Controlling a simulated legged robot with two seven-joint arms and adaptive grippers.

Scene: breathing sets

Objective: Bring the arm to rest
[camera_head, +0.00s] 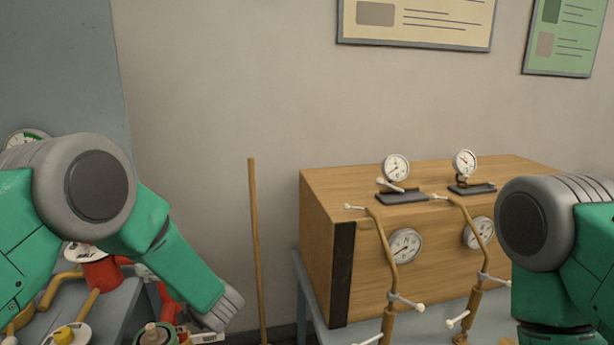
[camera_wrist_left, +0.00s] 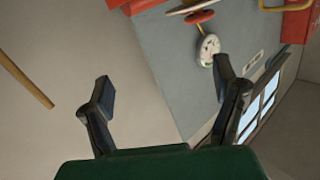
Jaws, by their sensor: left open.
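My left arm (camera_head: 175,255) comes in from the left in the head view, green with a grey joint, and slants down to the right. Behind the fingers are a pale wall and a grey-blue surface. My right arm (camera_head: 565,255) shows at the right edge of the head view; its gripper is out of frame.
A wooden box (camera_head: 325,215) with gauges, such as one gauge (camera_head: 405,246), and hoses stands on a grey-blue table at right. A wooden pole (camera_head: 256,250) stands between the tables. Red and yellow equipment (camera_head: 105,272) crowds the left table. A round gauge (camera_wrist_left: 208,49) shows near my left fingers.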

